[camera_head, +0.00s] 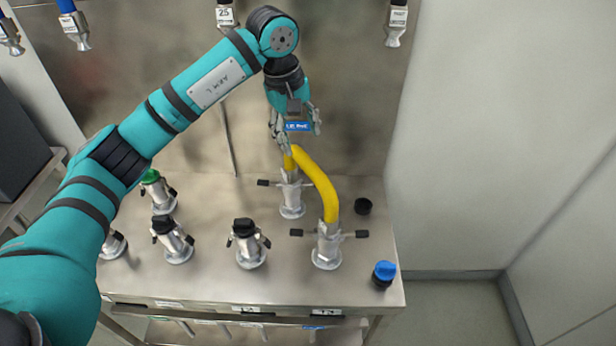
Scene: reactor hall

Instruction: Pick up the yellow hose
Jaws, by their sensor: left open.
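The yellow hose (322,183) is a short bent tube on the right part of the steel bench. Its front end sits in a metal coupling (327,247) with black side levers. Its back end sits in a second coupling (291,196) farther back. My left gripper (297,138) is open, pointing down over the back end of the hose. Its fingers overlap the hose's back top in the picture; I cannot tell if they touch. A blue label (297,127) shows between the fingers. My right gripper is not in view.
The steel bench (215,285) also bears several capped couplings on the left, including a black-capped one (248,245) and a green-capped one (158,190). A steel panel rises behind; nozzles hang above.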

